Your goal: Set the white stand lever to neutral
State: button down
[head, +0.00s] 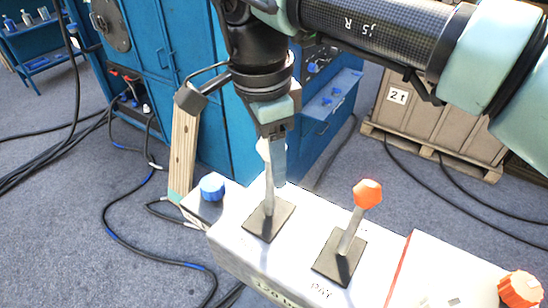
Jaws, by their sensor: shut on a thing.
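The white stand lever (269,196) rises from a black plate (268,221) on a white control box, left of the orange lever. It stands close to upright. My gripper (271,155) comes down from above and is shut on the lever's white knob, which is partly hidden behind the fingers. Whether the lever sits exactly at neutral cannot be told from this view.
An orange-knobbed lever (367,194) stands to the right on the control box (325,285). A blue knob (212,187) is at the left and a red-orange knob (520,289) at the right. Blue machinery (160,60) stands behind. Cables (120,232) lie on the floor.

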jog(key=shift+c, duration=1.6)
grip_release()
jog(key=shift+d, duration=0.1)
jog(key=r+p, duration=0.3)
jog(key=r, duration=0.1)
jog(key=r+p, duration=0.3)
jog(key=r, duration=0.1)
jog(key=a+r+p, duration=0.1)
jog(key=r+p, duration=0.2)
jog(key=r, duration=0.2)
jog(key=shift+s+p, duration=0.25)
jog(key=shift+p, duration=0.1)
jog(key=shift+a, duration=0.1)
